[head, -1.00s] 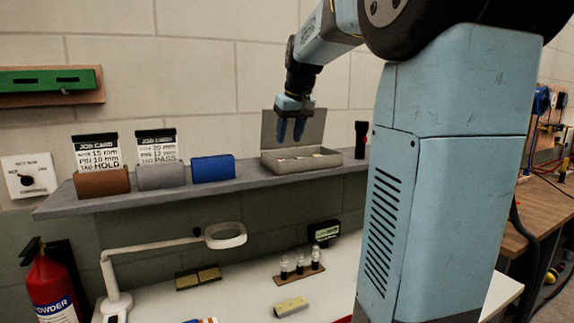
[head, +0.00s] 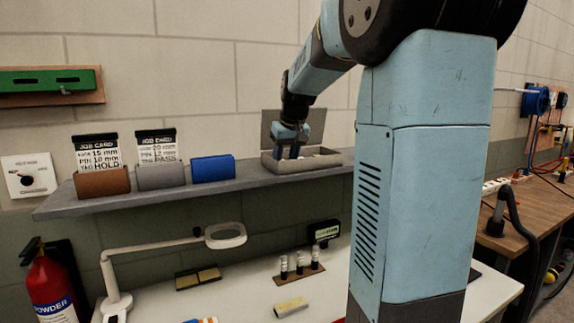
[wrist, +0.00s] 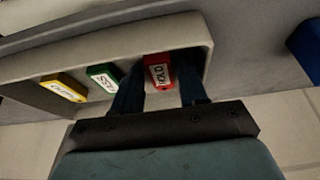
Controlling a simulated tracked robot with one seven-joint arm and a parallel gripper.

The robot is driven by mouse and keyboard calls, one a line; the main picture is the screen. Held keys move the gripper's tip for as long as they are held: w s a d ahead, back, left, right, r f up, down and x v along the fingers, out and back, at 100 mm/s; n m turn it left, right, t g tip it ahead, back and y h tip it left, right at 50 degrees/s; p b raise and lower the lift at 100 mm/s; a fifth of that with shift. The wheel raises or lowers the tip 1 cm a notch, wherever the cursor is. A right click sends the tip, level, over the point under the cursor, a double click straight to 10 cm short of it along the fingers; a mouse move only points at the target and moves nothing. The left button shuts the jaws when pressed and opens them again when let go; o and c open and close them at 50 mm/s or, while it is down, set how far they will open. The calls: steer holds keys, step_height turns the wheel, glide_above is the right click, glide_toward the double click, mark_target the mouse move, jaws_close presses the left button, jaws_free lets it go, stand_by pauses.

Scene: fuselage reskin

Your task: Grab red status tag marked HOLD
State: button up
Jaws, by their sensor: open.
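The red tag marked HOLD (wrist: 158,73) lies in the open grey box, at the right end of a row of tags in the wrist view. My gripper (wrist: 161,92) is open, with one blue finger on each side of the red tag. I cannot tell whether the fingers touch it. In the head view my gripper (head: 288,152) reaches down into the grey box (head: 298,163) on the shelf, and the red tag does not show there.
A green tag (wrist: 103,77) and a yellow tag (wrist: 63,88) lie beside the red one in the box. A blue block (head: 213,168) and two job card holders stand left along the shelf (head: 120,199). A magnifier lamp (head: 226,236) stands below.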

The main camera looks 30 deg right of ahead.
steer(key=shift+c, duration=0.4)
jaws_close()
